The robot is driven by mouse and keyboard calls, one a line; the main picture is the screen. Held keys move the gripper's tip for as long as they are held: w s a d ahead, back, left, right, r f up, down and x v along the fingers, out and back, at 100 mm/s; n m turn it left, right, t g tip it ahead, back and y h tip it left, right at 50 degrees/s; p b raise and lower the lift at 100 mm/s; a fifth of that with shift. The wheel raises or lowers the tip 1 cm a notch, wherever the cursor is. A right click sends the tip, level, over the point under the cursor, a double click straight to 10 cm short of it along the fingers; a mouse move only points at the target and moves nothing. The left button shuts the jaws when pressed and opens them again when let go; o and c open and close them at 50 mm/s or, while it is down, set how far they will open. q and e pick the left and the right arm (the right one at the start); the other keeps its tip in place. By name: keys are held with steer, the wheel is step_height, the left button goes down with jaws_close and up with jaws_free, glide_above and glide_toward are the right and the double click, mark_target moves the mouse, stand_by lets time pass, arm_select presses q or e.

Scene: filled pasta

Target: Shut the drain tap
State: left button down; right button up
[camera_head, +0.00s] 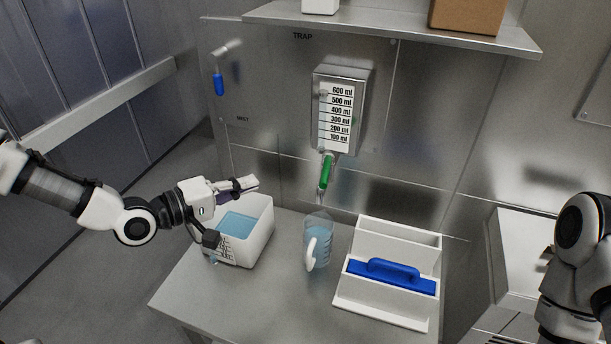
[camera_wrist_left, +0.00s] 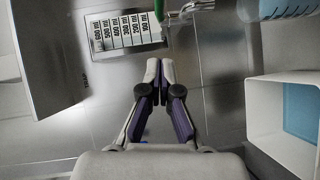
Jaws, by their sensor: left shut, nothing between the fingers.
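The trap (camera_head: 341,105) is a steel wall box with a scale marked from 100 to 600 ml. Under it is a tap with a green handle (camera_head: 327,171), which hangs roughly in line with the spout. The green handle also shows at the top of the left wrist view (camera_wrist_left: 158,12). A clear jug (camera_head: 318,240) with a white handle and bluish liquid stands below the spout. My left gripper (camera_head: 254,184) is shut and empty, above the white tub and left of the green handle, apart from it. In the left wrist view its fingertips (camera_wrist_left: 160,68) meet.
A white tub (camera_head: 262,238) of blue water stands on the steel bench (camera_head: 190,295). A blue lever (camera_head: 219,84) hangs on the wall at upper left. A shelf (camera_head: 385,28) overhangs the trap.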

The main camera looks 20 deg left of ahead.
mark_target(325, 174)
arm_select(q)
steer(key=w+d+f+p, duration=0.1)
steer(key=w+d+f, duration=0.1)
steer(key=w+d, duration=0.6)
steer(key=shift+d, duration=1.05)
arm_select(e)
steer(key=shift+d+r, duration=0.1)
steer(key=shift+r, duration=0.35)
